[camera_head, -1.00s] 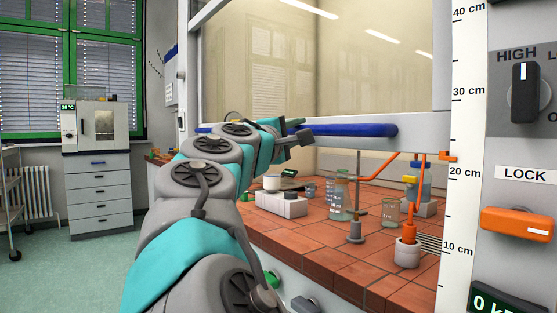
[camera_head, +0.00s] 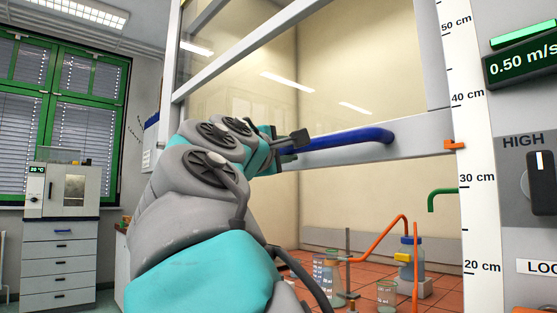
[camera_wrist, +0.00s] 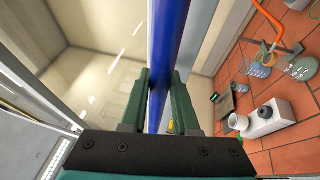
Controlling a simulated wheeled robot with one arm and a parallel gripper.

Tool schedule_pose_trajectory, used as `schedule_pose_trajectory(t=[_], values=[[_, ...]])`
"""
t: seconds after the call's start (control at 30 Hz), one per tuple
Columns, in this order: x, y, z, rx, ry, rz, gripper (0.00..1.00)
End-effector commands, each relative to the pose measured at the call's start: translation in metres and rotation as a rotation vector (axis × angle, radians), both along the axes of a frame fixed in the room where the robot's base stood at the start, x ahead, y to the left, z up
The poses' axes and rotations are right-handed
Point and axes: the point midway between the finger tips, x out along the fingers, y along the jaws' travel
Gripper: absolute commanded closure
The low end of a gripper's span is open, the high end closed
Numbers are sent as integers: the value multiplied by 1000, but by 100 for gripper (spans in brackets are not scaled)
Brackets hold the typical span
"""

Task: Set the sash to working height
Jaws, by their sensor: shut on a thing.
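The sash is a glass pane in a pale frame (camera_head: 420,138), with a blue bar handle (camera_head: 350,138) along its lower rail. The sash stands partly raised. Its orange pointer (camera_head: 454,145) is between 30 and 40 cm on the white scale (camera_head: 474,140), near 34 cm. My gripper (camera_head: 284,150) is at the left part of the handle. In the wrist view its dark green fingers (camera_wrist: 159,100) lie on both sides of the blue bar, shut on it. The airflow display (camera_head: 520,64) reads 0.50 m/s, with a lit green strip (camera_head: 522,33) above it.
Below the sash, the tiled bench holds a blue-capped bottle (camera_head: 411,262), beakers (camera_head: 386,292) and orange tubing (camera_head: 380,238). A white block with a jar (camera_wrist: 268,118) shows in the wrist view. A HIGH-marked knob (camera_head: 541,182) is at right. A drawer cabinet (camera_head: 60,265) stands far left.

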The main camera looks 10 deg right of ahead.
Motion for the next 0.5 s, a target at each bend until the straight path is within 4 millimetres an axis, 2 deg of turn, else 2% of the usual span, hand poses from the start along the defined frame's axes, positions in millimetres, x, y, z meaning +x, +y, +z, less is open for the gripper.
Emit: schedule_pose_trajectory(t=[0.5], values=[[-2, 0, 23, 1, 0, 2, 100]])
